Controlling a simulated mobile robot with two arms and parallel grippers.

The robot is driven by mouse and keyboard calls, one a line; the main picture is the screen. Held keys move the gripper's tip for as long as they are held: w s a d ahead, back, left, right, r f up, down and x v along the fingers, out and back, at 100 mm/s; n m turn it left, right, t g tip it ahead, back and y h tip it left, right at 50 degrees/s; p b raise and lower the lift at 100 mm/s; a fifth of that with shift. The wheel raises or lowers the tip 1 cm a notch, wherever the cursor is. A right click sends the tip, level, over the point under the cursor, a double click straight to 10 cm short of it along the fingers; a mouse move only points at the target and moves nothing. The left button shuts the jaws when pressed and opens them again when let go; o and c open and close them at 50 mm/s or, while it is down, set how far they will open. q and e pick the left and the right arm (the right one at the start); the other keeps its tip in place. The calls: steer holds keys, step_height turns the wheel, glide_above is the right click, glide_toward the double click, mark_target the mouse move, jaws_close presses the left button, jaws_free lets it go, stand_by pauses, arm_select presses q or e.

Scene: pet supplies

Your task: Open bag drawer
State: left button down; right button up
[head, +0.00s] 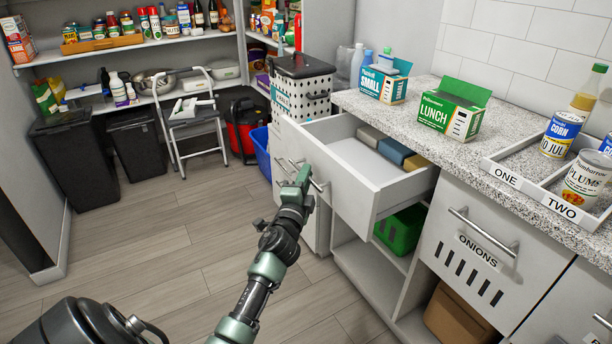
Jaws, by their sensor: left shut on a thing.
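The bag drawer (345,195) is a white drawer under the counter, pulled well out, with its inside showing. Several small blocks or packs, grey, blue and tan, lie at its back right. Its metal bar handle (317,184) is on the front face, partly hidden by my gripper. My left gripper (301,178) is at this handle and shut on it. My right gripper is not in view.
The speckled counter (390,115) carries a green LUNCH box (452,108), a blue SMALL box (385,82) and a tray with cans at right. An ONIONS drawer (475,250) is shut. A green bin (400,230) sits below the open drawer. Wooden floor (150,240) is clear at left.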

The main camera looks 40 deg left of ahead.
arm_select(q)
steer(key=c, duration=1.5)
jaws_free()
steer(key=v, duration=0.7)
steer(key=shift+s+d, duration=0.2)
steer(key=shift+s, duration=0.15)
steer(key=shift+f, duration=0.15)
